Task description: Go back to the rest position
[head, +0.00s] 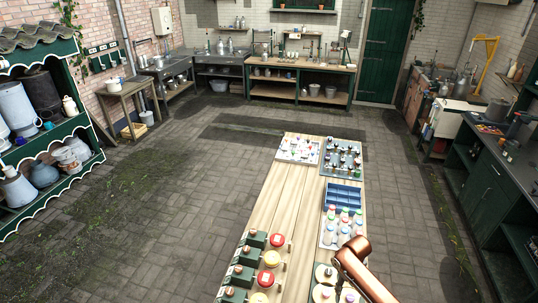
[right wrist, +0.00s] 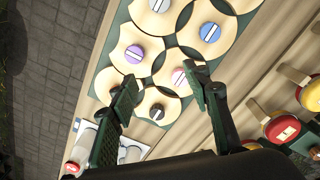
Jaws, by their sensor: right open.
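My right gripper (right wrist: 160,76) is open in the right wrist view, its two dark green fingers well apart with nothing held between them. It is over a green board (right wrist: 108,58) of pale round plates with coloured knobs. A purple knob (right wrist: 134,54) and a pink knob (right wrist: 179,77) show near the fingertips. I cannot tell whether the fingers touch anything. In the head view my copper-coloured right arm comes in at the bottom right over the table (head: 278,200), and its fingers are not clear there. My left gripper is in neither view.
The long table carries a blue compartment tray (head: 343,194), capped bottles (head: 342,226), trays of small items at its far end, and green boxes (head: 246,256) with red and yellow discs at near left. Shelves (head: 45,160) stand left, a dark counter (head: 490,180) right.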

